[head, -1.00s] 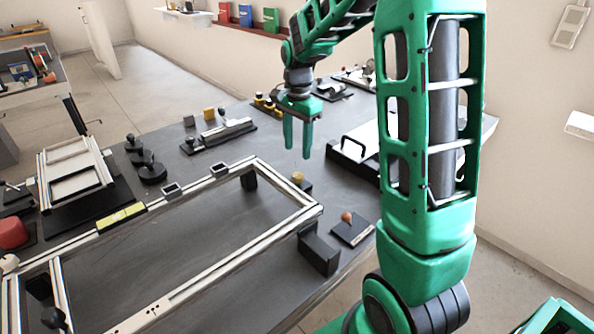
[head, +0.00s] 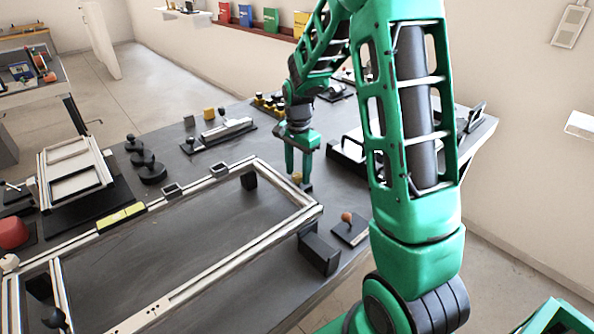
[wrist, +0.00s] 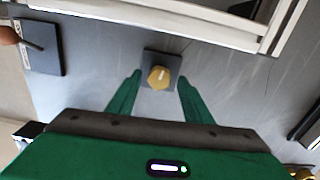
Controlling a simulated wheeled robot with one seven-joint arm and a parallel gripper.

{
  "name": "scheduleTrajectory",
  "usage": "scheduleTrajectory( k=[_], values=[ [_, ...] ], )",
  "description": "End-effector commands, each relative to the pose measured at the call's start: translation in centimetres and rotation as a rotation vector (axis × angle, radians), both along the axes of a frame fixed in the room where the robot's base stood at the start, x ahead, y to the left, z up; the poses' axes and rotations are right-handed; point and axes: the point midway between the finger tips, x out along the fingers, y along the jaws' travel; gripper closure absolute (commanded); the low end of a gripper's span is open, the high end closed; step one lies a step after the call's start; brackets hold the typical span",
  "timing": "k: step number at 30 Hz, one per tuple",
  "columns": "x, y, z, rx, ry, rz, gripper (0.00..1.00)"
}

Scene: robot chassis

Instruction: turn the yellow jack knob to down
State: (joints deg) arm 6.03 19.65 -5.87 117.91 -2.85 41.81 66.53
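The yellow jack knob (wrist: 158,77) sits on a small dark square base (wrist: 163,60) in the wrist view. A pale line runs across the knob's top, nearly upright in that view. My gripper (wrist: 160,80) is open, with one green finger on each side of the knob and clear gaps to both. In the head view my gripper (head: 298,180) points down over the knob (head: 296,177), which is partly hidden by the fingers.
A silver rectangular frame (head: 268,244) lies on the dark table beside the knob. A black block (head: 319,253) and an orange-tipped lever on a dark plate (head: 347,217) stand nearby; the lever's plate also shows in the wrist view (wrist: 42,48). A white case with a black handle is behind my arm.

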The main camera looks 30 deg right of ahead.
Motion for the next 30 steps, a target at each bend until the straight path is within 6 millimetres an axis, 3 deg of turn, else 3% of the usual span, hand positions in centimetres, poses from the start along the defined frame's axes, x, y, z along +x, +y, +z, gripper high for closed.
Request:
scheduleTrajectory(
  k=[1,4,5,17,30],
  values=[
    [0.01,0.00,0.02,0.000,0.000,0.000,0.67],
    [0.02,0.00,0.03,0.000,-0.001,0.000,0.91],
    [0.04,0.01,0.04,0.000,-0.001,0.000,0.94],
    [0.19,-0.15,0.11,-0.001,-0.005,0.057,0.93],
    [0.39,0.03,0.19,-0.003,-0.008,0.404,0.93]
  ],
)
